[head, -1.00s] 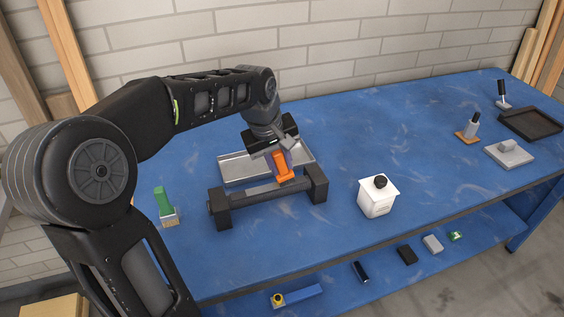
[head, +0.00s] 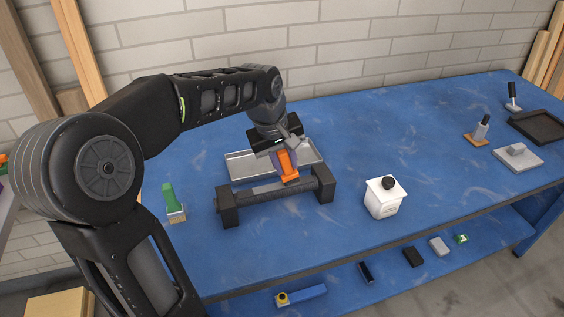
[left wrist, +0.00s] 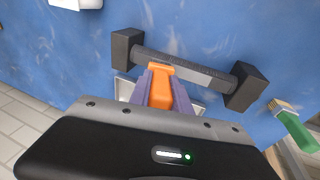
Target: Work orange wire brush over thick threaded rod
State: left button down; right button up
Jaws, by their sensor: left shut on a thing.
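The thick threaded rod (head: 257,193) is a dark bar lying level between two black end blocks on the blue workbench. It also shows in the left wrist view (left wrist: 200,74). My left gripper (head: 287,160) is shut on the orange wire brush (head: 289,167), over the rod nearer its right block. In the left wrist view the brush (left wrist: 161,88) sits between the purple fingers of my gripper (left wrist: 160,90), with its front end at the rod. Its bristles are hidden, so contact cannot be told for sure. My right gripper is not in view.
A grey metal tray (head: 240,167) lies behind the rod. Several small items lie on the lower shelf. The bench's middle right is clear.

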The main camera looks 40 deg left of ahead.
pick_arm(q)
jog(key=shift+r, duration=0.1)
notch_tip(320, 180, up, 7)
jog(key=p, duration=0.5)
dwell(0.7)
notch_tip(320, 180, down, 6)
jog(key=b, duration=0.4)
jog(key=shift+f, duration=0.25)
jog(key=shift+f+b, duration=0.35)
jog(key=shift+b, duration=0.2)
dwell(0.7)
jog(key=shift+f, duration=0.1)
dwell(0.7)
jog(key=shift+s, duration=0.15)
